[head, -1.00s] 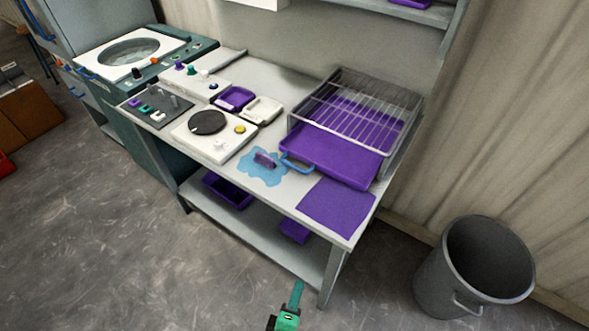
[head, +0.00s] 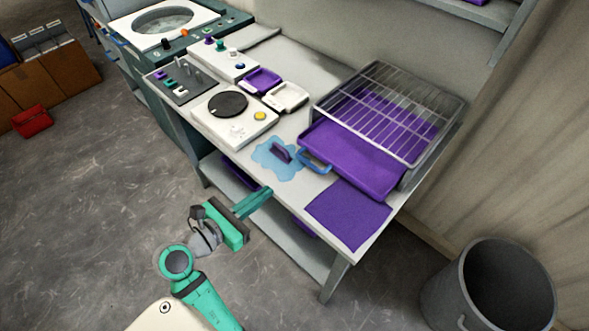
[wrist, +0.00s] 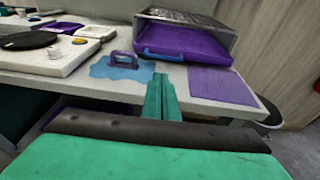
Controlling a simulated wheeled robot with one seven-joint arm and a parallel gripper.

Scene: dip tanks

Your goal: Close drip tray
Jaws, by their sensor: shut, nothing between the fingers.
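The drip tray (head: 350,160) is a shallow purple tray with a blue handle (head: 314,162) on its front left side. It sticks partly out of a grey wire-topped rack (head: 452,120) on the bench. In the wrist view the purple tray (wrist: 186,47) and its blue handle (wrist: 163,55) show beyond my fingers, under the rack. My green gripper (head: 268,192) is shut and empty, in front of the bench's front edge and apart from the tray. In the wrist view my gripper's fingers (wrist: 161,80) point toward the bench.
A blue puddle (head: 268,160) with a purple handled block (head: 281,152) lies left of the tray. A flat purple mat (head: 348,214) lies at the bench's near right corner. A white device with a black disc (head: 228,104) stands further left. A grey bin (head: 500,290) stands right.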

